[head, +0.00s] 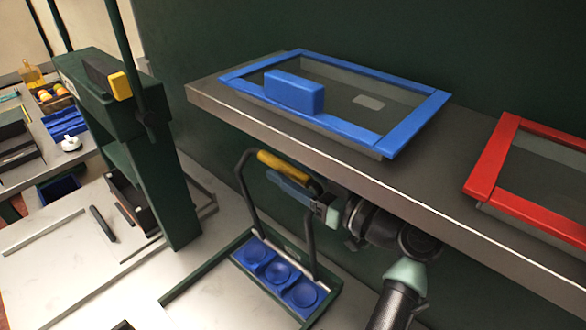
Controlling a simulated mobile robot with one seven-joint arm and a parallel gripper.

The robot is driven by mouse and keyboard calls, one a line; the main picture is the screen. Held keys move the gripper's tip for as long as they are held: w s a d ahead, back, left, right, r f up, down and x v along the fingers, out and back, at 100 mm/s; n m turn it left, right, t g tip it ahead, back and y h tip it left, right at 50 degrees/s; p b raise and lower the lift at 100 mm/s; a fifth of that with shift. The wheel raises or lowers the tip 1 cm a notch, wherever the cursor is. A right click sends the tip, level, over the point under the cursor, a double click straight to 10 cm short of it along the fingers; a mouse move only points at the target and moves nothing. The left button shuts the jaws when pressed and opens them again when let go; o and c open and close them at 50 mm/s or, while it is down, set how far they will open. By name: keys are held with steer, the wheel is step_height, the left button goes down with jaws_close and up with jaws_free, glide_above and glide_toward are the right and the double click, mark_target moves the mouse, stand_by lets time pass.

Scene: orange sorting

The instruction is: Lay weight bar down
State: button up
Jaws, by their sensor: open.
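A dark upright bar frame with a yellow grip (283,165) across its top stands over a blue three-cup holder (278,271). It is the bar nearest my gripper; no label shows whether it is the weight bar. The cups look empty. My gripper (288,186) is open, with blue fingers just below and beside the yellow grip. From this angle I cannot tell whether they touch it. My wrist and arm come in from the lower right, under the shelf, and partly overlap the right upright of the frame.
A grey shelf (226,98) overhangs my arm, with a blue-rimmed tray (410,125), a blue block (293,91) and a red-rimmed tray (490,158). A green stand (160,190) with a yellow-tipped lever (120,86) rises at left.

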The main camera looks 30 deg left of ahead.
steer(key=shift+s, duration=0.1)
jaws_close()
steer(key=shift+d+f, duration=0.1)
stand_by(1.1)
